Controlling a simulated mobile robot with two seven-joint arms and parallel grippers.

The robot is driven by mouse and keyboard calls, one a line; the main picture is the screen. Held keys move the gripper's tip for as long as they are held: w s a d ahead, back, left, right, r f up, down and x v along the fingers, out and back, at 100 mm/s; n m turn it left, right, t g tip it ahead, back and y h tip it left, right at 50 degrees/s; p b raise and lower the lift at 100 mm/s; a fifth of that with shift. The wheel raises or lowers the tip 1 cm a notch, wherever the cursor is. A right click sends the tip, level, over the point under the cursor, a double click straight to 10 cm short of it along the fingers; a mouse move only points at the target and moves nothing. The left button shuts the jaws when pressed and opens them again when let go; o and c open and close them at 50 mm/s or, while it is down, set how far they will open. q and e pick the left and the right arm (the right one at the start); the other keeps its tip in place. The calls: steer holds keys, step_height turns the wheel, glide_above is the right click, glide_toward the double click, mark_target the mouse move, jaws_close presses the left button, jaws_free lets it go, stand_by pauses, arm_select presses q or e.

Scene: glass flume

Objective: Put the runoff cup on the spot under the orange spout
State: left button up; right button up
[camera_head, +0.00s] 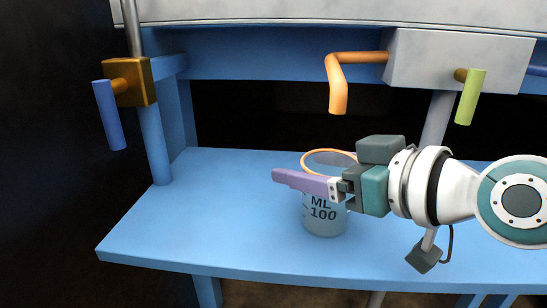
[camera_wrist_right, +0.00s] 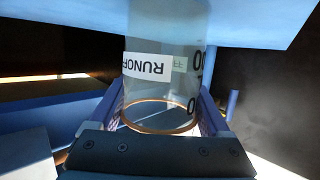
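The runoff cup (camera_head: 325,222) is a clear cup with an orange rim and dark "ML 100" print. It stands upright at the shelf in the head view; whether its base touches the shelf I cannot tell. The right wrist view shows the cup (camera_wrist_right: 160,85) with its "RUNOFF" label upside down. My right gripper (camera_head: 310,185) has its purple fingers on both sides of the cup, against its wall below the rim, and looks shut on it. The orange spout (camera_head: 338,95) hangs above and behind the cup. No marked spot shows under it. My left gripper is out of view.
The blue shelf (camera_head: 190,220) is bare to the left of the cup. A blue spout (camera_head: 108,112) hangs at the left and a yellow-green spout (camera_head: 470,97) at the right. A blue post (camera_head: 154,145) stands at the left. A grey box (camera_head: 440,60) carries the right spouts.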

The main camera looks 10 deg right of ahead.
steer(key=shift+o, duration=1.3)
steer(key=shift+s+d+r+p, duration=0.15)
steer(key=shift+s+r+p, duration=0.1)
steer(key=shift+r+p, duration=0.05)
steer(key=p+v, duration=0.3)
steer(key=v, duration=0.8)
steer(key=s+d+f+m+g+h, duration=0.1)
steer(key=s+f+m+g+h, duration=0.1)
steer(key=s, duration=0.6)
steer(key=s+f+m+g+h, duration=0.1)
steer(key=s+f+g+h, duration=0.3)
steer(key=s+f+g, duration=0.3)
steer(key=shift+s+d+f+m+h, duration=0.4)
steer(key=shift+s+f, duration=0.1)
steer(key=shift+s, duration=0.75)
steer(key=shift+r, duration=0.1)
